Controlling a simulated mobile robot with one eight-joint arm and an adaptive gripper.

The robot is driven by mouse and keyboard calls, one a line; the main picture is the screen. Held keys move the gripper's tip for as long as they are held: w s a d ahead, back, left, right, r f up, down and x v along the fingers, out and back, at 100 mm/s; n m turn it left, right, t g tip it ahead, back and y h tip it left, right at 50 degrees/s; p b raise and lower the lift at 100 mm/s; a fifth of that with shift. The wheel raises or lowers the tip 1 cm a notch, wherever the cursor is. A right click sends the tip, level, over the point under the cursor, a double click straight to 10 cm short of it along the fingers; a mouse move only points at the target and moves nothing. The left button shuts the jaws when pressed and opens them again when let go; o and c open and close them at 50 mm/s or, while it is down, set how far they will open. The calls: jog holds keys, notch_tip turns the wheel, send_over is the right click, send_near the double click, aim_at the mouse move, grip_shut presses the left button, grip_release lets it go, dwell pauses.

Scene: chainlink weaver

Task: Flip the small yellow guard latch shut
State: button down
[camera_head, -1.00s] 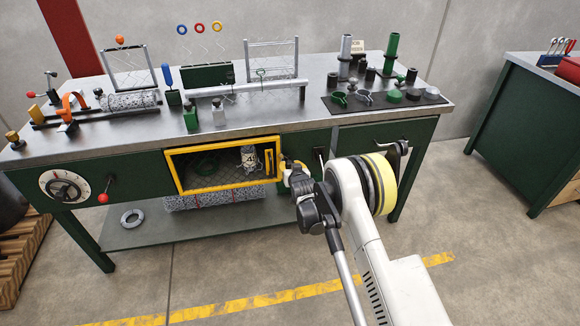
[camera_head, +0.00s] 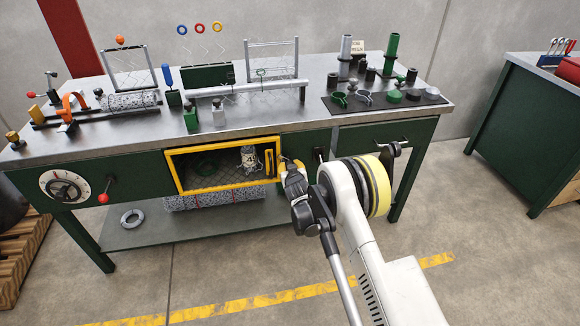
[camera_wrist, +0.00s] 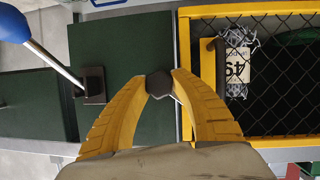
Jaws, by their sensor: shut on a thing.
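My gripper (camera_wrist: 160,84) has two curved yellow fingers. Their tips are closed on a small dark hexagonal piece (camera_wrist: 159,83) in front of the green bench panel. In the head view my gripper (camera_head: 286,165) is just right of the yellow-framed mesh guard (camera_head: 223,188). The guard's frame (camera_wrist: 184,60) stands right of the fingertips in the wrist view. A yellow bar with a dark handle (camera_wrist: 211,60) shows along this side of the guard. No separate yellow latch can be made out; the fingers hide part of the frame edge.
A blue-handled lever (camera_wrist: 40,40) on a dark mount (camera_wrist: 93,84) stands close left of the fingers in the wrist view. A labelled bundle (camera_head: 248,158) sits behind the mesh. A green drawer (camera_head: 355,135) is to the right. The floor in front is clear.

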jog(key=n+t+h, duration=0.1)
jog(key=n+h, duration=0.1)
jog(key=n, duration=0.1)
jog(key=shift+n, duration=0.3)
jog(key=shift+n+t+h, duration=0.4)
jog(key=shift+n+h, duration=0.2)
jog(key=shift+n, duration=0.2)
jog(key=c, duration=1)
grip_release()
jog(key=shift+c, duration=0.2)
